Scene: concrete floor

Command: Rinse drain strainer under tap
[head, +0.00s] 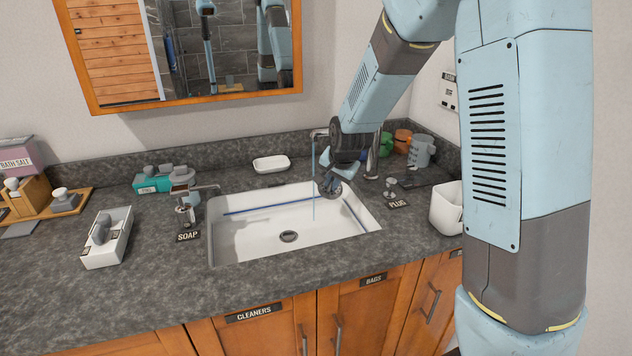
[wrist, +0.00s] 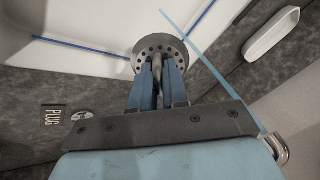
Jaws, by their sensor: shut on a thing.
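The drain strainer (head: 330,186) is a round, dark grey piece with holes. My gripper (head: 326,168) is shut on its stem and holds it above the right part of the white sink (head: 250,243). In the wrist view, the strainer's perforated face (wrist: 162,47) shows beyond my fingertips (wrist: 158,75). The tap (head: 320,133) stands at the sink's back right, partly hidden by my arm. A thin blue water stream (head: 313,190) falls from its spout, just left of the strainer in the head view. I cannot tell whether it touches the strainer.
The drain hole (head: 289,236) is open to view in the sink. A soap dispenser (head: 185,190) stands left, a white dish (head: 271,164) behind. A plug (head: 390,183), a grey cup (head: 421,151) and a white container (head: 446,208) are right. The front counter is clear.

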